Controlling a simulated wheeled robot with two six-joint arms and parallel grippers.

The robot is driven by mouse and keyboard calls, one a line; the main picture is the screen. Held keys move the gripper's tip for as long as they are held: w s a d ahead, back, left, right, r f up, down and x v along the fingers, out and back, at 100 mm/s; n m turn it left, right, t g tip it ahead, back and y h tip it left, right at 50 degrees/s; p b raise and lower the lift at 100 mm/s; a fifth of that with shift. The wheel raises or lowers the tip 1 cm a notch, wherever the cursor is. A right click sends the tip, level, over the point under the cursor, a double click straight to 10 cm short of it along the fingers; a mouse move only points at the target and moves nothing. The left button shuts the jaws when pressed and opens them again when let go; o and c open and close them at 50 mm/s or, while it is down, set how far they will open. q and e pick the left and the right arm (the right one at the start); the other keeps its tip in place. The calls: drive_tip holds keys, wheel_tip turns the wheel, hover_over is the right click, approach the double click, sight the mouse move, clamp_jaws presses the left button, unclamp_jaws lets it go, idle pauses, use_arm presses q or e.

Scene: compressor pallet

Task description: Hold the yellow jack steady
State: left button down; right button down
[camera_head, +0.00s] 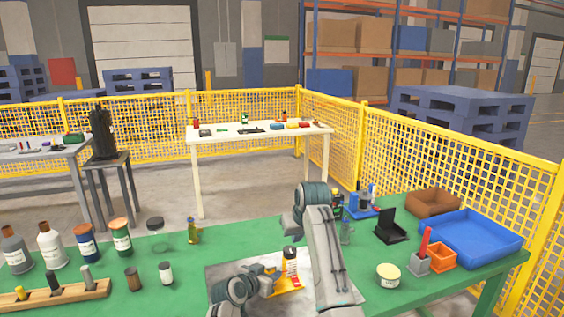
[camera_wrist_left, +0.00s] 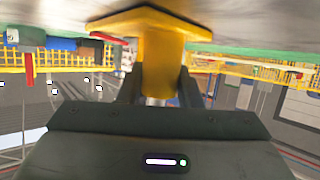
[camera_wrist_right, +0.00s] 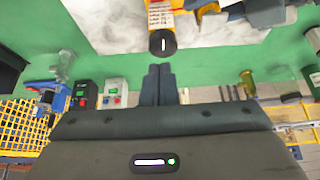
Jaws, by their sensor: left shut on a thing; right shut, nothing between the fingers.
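The yellow jack (camera_head: 285,287) stands on a pale sheet on the green bench. My left gripper (camera_head: 266,281) is shut on it; in the left wrist view the yellow jack (camera_wrist_left: 161,55) shows its column between the two dark fingers, with its wide plate at the top of the picture. My right gripper (camera_wrist_right: 158,86) is shut and empty above the bench. In the right wrist view a yellow item with a white label and a round black end (camera_wrist_right: 162,40) is just ahead of its fingertips, apart from them. My right arm hides part of the bench in the head view.
Bottles (camera_head: 86,243) and a wooden rack (camera_head: 53,293) stand at the left. A round pale tin (camera_head: 388,276), an orange bin (camera_head: 442,257), a blue tray (camera_head: 470,237) and a brown tray (camera_head: 433,203) are at the right.

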sight(292, 259)
wheel_tip(292, 259, down, 7)
drive_tip(key=d, duration=0.1)
drive_tip(key=shift+w+r, duration=0.2)
drive_tip(key=shift+w, duration=0.05)
idle(0.3)
drive_tip(key=shift+w+a, duration=0.25)
drive_tip(key=shift+w, duration=0.05)
idle(0.7)
drive_tip(key=shift+s+a, duration=0.15)
drive_tip(key=shift+a, duration=0.1)
drive_tip(key=shift+s+a, duration=0.15)
drive_tip(key=shift+a, duration=0.2)
drive_tip(key=shift+s+a, duration=0.1)
drive_tip(key=shift+a, duration=0.55)
idle(0.4)
